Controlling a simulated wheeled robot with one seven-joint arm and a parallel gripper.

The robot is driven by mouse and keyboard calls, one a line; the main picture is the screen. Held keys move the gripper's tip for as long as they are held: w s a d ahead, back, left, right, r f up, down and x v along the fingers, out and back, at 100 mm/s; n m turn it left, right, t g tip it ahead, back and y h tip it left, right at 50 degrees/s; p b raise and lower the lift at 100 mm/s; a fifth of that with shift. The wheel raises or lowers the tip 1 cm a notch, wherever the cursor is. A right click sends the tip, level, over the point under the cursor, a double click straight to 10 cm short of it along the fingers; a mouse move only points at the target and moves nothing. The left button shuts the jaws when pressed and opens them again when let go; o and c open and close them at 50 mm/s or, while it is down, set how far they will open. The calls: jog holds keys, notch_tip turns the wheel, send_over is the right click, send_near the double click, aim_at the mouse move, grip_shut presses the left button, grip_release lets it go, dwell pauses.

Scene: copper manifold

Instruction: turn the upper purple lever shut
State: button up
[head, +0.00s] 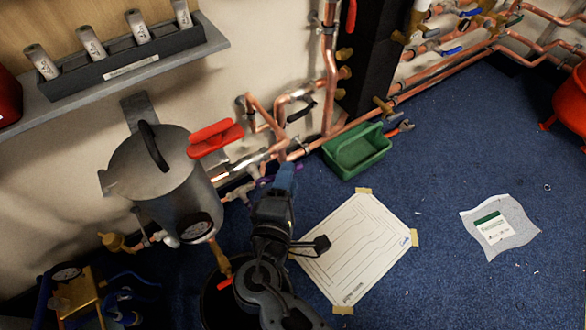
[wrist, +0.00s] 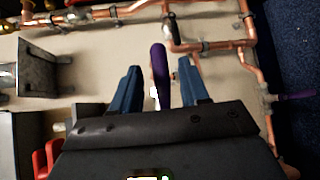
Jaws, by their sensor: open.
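The upper purple lever (wrist: 160,72) stands between the two open fingers of my gripper (wrist: 158,88) in the wrist view. A gap shows on each side of it, so neither finger appears to touch it. A second purple lever (wrist: 293,95) sticks out toward the floor at the right of the wrist view. In the head view my gripper (head: 285,178) is at the copper pipes, and its fingers hide most of that spot. A bit of purple (head: 263,181) shows just left of it; I cannot tell which lever it belongs to.
A grey metal tank (head: 160,180) with a gauge stands left of my arm. A red tray (head: 215,138) and copper pipes (head: 330,60) line the wall. A green bin (head: 357,150) sits right of my gripper. The blue floor beyond the taped paper (head: 357,245) is mostly clear.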

jog(key=shift+x, duration=1.7)
grip_shut()
